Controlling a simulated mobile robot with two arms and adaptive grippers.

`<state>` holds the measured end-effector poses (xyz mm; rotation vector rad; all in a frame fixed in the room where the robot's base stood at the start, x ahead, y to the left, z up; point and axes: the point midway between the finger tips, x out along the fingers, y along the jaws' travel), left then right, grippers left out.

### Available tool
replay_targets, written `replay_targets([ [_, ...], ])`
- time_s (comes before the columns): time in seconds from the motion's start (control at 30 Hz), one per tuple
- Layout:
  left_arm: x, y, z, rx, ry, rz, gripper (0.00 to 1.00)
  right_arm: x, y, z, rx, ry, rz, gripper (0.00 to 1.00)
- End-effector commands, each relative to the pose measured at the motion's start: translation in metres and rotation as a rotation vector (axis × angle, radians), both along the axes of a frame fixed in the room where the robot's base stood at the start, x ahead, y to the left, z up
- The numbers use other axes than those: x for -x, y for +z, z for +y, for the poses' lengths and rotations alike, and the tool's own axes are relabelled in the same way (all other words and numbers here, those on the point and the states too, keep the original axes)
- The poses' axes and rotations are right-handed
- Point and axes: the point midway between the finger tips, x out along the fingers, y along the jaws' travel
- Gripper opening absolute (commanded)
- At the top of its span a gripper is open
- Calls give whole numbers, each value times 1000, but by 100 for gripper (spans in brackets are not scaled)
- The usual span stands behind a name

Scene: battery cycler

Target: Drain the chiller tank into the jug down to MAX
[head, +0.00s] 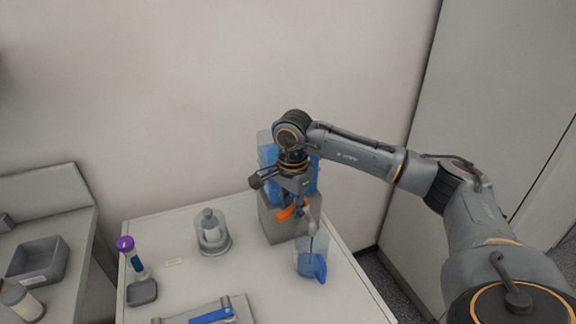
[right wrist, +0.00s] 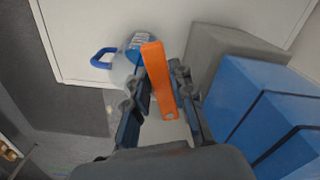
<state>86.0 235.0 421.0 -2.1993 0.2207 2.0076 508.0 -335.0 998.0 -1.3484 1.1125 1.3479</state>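The chiller tank (head: 267,153) holds blue liquid and sits on a grey base (head: 279,228) at the table's back right; its blue body (right wrist: 265,105) fills the right of the right wrist view. An orange valve lever (head: 285,213) sticks out at its front. The clear jug (head: 311,262) with a blue handle stands below, with blue liquid in it and a thin blue stream above. My right gripper (head: 290,196) is at the lever; the wrist view shows its fingers close on both sides of the lever (right wrist: 158,82). The MAX mark is not readable. My left gripper is not in view.
A clear-domed grey device (head: 211,235) stands left of the chiller. A purple-capped tube (head: 127,246), a small dark tray (head: 142,292) and a flat grey item with a blue bar (head: 211,315) lie nearer. A side bench (head: 75,220) holds a grey bin (head: 37,262).

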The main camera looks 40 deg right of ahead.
Motion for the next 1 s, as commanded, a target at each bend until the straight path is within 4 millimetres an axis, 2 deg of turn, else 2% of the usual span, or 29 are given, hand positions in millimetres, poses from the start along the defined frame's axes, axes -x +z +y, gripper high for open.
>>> replay_targets([
  [0.13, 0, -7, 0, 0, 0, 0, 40, 6, -2, -1, 1, 123, 2, 22],
  [0.47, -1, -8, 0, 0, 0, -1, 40, 7, -1, -1, 0, 150, 2, 22],
  [0.8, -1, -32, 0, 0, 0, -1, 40, 22, -3, -13, 4, 581, 1, 22],
  [1.0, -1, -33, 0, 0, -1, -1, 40, 25, 0, -15, 5, 654, 3, 22],
])
